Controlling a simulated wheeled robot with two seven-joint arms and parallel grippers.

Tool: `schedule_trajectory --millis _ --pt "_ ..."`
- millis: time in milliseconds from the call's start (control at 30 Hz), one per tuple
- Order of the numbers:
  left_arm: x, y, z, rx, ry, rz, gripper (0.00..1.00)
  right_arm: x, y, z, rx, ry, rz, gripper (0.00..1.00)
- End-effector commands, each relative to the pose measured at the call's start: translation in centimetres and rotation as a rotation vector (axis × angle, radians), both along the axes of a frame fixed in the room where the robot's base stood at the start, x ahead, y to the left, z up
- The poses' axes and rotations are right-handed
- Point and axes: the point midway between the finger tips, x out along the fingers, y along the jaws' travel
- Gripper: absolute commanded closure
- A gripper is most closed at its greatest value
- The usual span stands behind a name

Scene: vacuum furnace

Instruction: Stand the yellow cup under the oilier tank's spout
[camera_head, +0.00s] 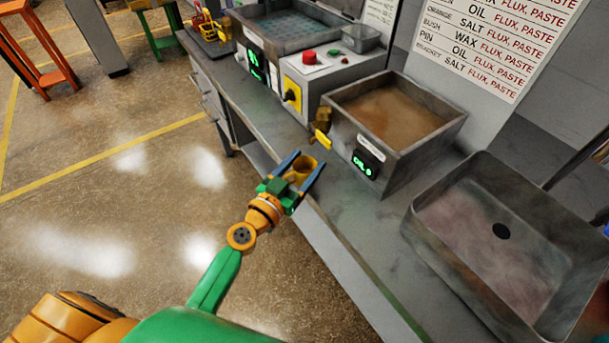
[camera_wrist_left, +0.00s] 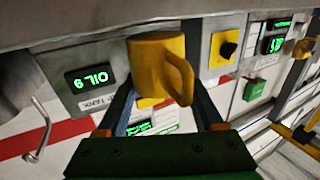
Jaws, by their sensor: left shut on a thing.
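My left gripper (camera_head: 309,159) is shut on the yellow cup (camera_head: 301,169), its two blue-sided fingers on either side of it. The cup is held at the bench's front edge, just in front of and below the near tank's spout with a yellow handle (camera_head: 322,138). The near tank (camera_head: 415,150) holds brown liquid and its green display (camera_head: 368,162) seems to read OIL 9. In the left wrist view the cup (camera_wrist_left: 155,62) appears between the fingers, handle to the right. A farther tank (camera_head: 262,50) has a display too small to read. My right gripper is out of view.
A grey sink (camera_head: 510,240) is at the right. A wall chart (camera_head: 500,40) hangs behind. The bench top (camera_head: 345,205) is clear before the near tank.

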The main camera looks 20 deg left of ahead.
Motion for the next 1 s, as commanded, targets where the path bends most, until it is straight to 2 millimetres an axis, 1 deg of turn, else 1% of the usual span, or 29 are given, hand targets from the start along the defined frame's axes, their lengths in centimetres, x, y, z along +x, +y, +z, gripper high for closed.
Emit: schedule_trajectory --millis 33,200,333,367,400,467,800,867,967,1000 --pt "0.0 0.0 -1.3 -0.003 0.001 0.001 0.97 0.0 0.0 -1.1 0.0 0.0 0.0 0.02" --pt "0.0 0.0 -0.9 0.0 0.0 0.001 0.97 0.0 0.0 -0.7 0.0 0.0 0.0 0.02" --pt "0.0 0.0 -1.0 0.0 0.0 0.001 0.97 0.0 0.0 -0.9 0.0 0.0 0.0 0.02" --pt "-0.1 0.0 -1.1 0.0 0.0 0.001 0.29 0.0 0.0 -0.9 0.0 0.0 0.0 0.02" --pt "-0.1 0.0 -1.0 -0.001 0.0 0.001 0.18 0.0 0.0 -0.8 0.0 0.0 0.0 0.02" --pt "-0.1 0.0 -1.0 -0.001 0.0 0.0 0.02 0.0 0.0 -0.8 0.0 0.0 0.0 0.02" --pt "-0.3 0.1 -0.9 0.0 0.001 0.001 0.02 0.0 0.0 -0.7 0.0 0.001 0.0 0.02" --pt "-1.0 0.3 -1.1 0.001 0.001 0.001 0.02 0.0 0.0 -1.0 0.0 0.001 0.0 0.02" --pt "-3.1 0.8 -1.2 0.002 0.001 -0.001 0.02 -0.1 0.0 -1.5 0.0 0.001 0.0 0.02" --pt "-4.2 1.1 -1.5 0.004 0.002 -0.001 0.02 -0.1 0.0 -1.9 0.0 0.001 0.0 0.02"
